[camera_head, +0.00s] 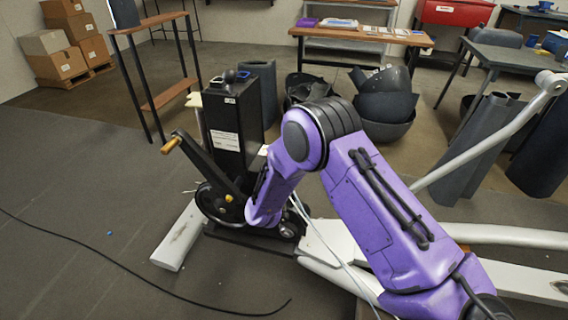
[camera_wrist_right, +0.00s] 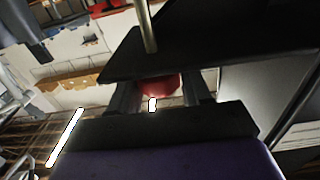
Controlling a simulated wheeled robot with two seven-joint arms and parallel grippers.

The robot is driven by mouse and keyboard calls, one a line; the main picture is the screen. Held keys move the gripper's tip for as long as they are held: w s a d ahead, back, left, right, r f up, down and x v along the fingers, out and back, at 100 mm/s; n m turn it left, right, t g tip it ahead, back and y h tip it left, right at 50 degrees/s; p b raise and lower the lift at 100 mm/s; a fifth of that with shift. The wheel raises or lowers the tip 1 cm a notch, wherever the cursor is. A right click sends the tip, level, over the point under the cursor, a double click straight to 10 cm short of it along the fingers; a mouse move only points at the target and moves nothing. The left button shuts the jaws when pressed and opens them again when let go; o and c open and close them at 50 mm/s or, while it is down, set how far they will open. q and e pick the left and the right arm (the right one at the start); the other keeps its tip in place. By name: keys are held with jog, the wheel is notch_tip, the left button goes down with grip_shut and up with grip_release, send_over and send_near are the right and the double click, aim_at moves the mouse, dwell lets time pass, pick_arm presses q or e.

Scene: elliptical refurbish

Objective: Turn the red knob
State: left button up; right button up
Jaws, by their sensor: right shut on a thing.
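The red knob (camera_wrist_right: 160,84) shows in the right wrist view, between the two dark fingers of my right gripper (camera_wrist_right: 158,98). The gripper is shut on it, and the fingers and a black part of the machine cover some of it. In the head view my purple right arm reaches down to the black elliptical machine (camera_head: 237,110), low on its near side. The knob and the fingers are hidden there. My left gripper is in neither view.
A crank with a wooden handle (camera_head: 172,144) sticks out left of the machine. White frame tubes (camera_head: 505,236) run to the right. A black cable (camera_head: 130,270) lies on the floor. Dark bins (camera_head: 385,100) stand behind. The floor at left is mostly clear.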

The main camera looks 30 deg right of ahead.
jog(key=shift+m+g+h, duration=0.4)
jog(key=shift+g, duration=0.1)
jog(key=o, duration=0.9)
jog(key=shift+o, duration=0.2)
jog(key=shift+a, duration=0.15)
jog(key=v, duration=1)
jog(key=shift+s+a+p, duration=0.15)
jog(key=shift+p, duration=0.15)
